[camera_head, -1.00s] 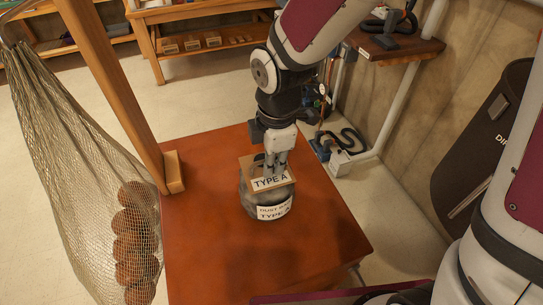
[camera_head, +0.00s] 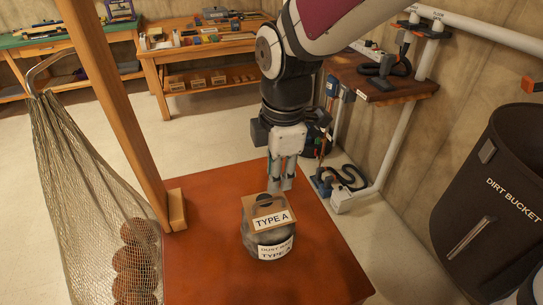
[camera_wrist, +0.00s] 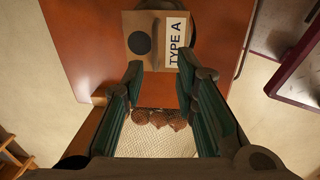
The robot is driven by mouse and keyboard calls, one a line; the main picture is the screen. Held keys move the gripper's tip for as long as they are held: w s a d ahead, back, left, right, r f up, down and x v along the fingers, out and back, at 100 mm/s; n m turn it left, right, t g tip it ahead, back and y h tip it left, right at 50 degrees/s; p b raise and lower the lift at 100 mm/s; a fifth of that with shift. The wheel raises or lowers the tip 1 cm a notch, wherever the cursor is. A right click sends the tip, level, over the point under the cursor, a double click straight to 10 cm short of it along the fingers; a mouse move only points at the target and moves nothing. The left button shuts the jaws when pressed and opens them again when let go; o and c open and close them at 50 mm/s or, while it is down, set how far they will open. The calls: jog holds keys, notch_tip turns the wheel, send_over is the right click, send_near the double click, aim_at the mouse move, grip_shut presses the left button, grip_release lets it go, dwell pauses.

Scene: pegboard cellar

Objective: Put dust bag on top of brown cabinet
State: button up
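The dust bag (camera_head: 262,241) is a grey rounded bag with a cardboard collar marked "TYPE A" and a white label. It sits upright on the reddish-brown top of the brown cabinet (camera_head: 205,265). My gripper (camera_head: 282,187) is above and just behind the bag, apart from it, with nothing between its fingers. In the wrist view my gripper (camera_wrist: 160,73) shows its two fingers spread, with the bag's cardboard collar (camera_wrist: 144,22) and its dark round hole beyond the tips. The cabinet top (camera_wrist: 80,40) surrounds it there. The bag's grey body is mostly hidden in that view.
A wooden post (camera_head: 120,120) stands at the cabinet's left edge, beside a hanging net (camera_head: 85,190) of brown balls. A dark dirt bucket (camera_head: 495,200) is at right. A wall shelf (camera_head: 385,82) and pipes stand behind right; workbenches are at the back.

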jog(key=s+d+r+m+t, duration=0.1)
jog(key=s+d+r+m, duration=0.3)
jog(key=s+d+m, duration=0.4)
jog(key=s+d+r+m+t, duration=0.1)
jog(key=s+d+r+m, duration=0.3)
jog(key=s+d+m, duration=0.4)
jog(key=shift+s+r+m+h, duration=0.2)
jog(key=shift+s+m+h, duration=0.15)
jog(key=shift+m, duration=2.25)
